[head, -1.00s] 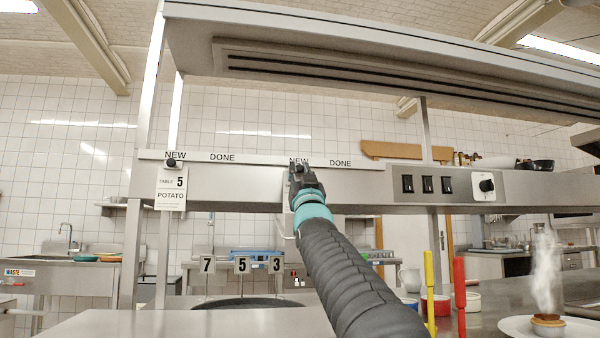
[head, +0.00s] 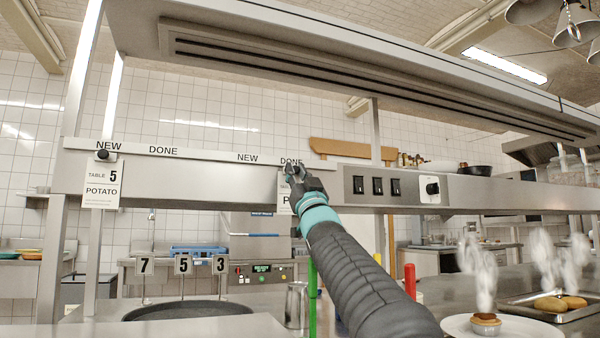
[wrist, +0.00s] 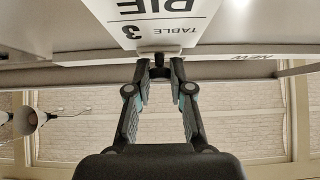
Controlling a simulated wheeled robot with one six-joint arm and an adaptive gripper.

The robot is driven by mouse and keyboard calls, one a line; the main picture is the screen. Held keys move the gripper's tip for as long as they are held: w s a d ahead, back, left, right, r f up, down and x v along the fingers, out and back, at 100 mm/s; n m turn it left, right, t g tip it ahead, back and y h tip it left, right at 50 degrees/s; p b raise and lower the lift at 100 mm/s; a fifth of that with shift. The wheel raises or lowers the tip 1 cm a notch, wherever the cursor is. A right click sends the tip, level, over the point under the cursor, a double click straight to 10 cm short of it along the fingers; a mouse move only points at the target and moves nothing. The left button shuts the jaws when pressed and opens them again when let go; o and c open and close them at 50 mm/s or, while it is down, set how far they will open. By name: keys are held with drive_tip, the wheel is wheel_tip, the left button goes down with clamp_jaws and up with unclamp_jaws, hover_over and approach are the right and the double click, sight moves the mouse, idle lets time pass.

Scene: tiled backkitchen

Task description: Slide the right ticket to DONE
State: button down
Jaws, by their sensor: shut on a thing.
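The right ticket (head: 284,198) hangs from the rail (head: 205,156), at the right-hand DONE label (head: 291,162). My gripper and arm hide most of it in the head view. In the wrist view the ticket (wrist: 158,22) appears upside down and reads TABLE 3 PIE. My gripper (head: 292,172) is at the ticket's top, shut on its dark knob (wrist: 158,60). The fingers (wrist: 160,72) also show in the wrist view. The left ticket (head: 101,188), TABLE 5 POTATO, hangs under the left NEW label (head: 108,146) by a black knob.
A shelf with switches (head: 378,186) and a dial (head: 431,189) lies right of my gripper. Number stands 7, 5 and 3 (head: 183,265) stand below on the left. A steaming pie (head: 486,322) on a plate and a tray (head: 560,308) are at lower right.

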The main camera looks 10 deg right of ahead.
drive_tip(key=c, duration=1)
unclamp_jaws()
drive_tip(key=shift+d, duration=0.25)
drive_tip(key=shift+s+d+f, duration=0.1)
drive_tip(key=shift+s+f, duration=0.35)
drive_tip(key=shift+f, duration=0.05)
drive_tip(key=s+d, duration=0.1)
drive_tip(key=s, duration=0.3)
drive_tip(key=s+d+f, duration=0.1)
drive_tip(key=s, duration=0.4)
drive_tip(key=s+d+f, duration=0.1)
drive_tip(key=s, duration=0.4)
drive_tip(key=shift+d+f, duration=0.25)
